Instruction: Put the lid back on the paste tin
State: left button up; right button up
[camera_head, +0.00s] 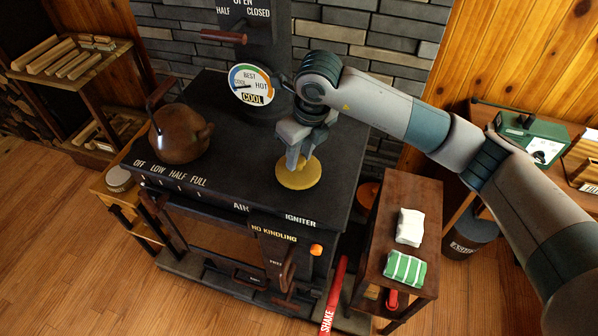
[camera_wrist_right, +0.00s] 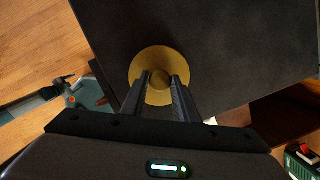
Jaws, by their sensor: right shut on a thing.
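A round brass-yellow lid (camera_head: 298,180) is at the front right of the black stove top. My right gripper (camera_head: 293,163) points down over it. In the right wrist view the two fingers (camera_wrist_right: 160,82) are shut on the knob in the middle of the lid (camera_wrist_right: 146,64). I cannot tell whether the lid touches the stove or hangs just above it, and no tin shows under it. A small round tin with a pale top (camera_head: 118,178) sits on the side shelf left of the stove; I cannot tell if it is the paste tin. My left gripper is out of view.
A brown kettle (camera_head: 180,135) stands at the left of the stove top (camera_head: 235,190). A dial gauge (camera_head: 251,85) stands at the back. A wooden side table (camera_head: 408,190) on the right holds a white cloth (camera_head: 410,227) and a green striped cloth (camera_head: 405,268). The stove's middle is clear.

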jog(key=shift+r, duration=1.3)
jog(key=shift+s+f, duration=0.1)
dwell(0.4)
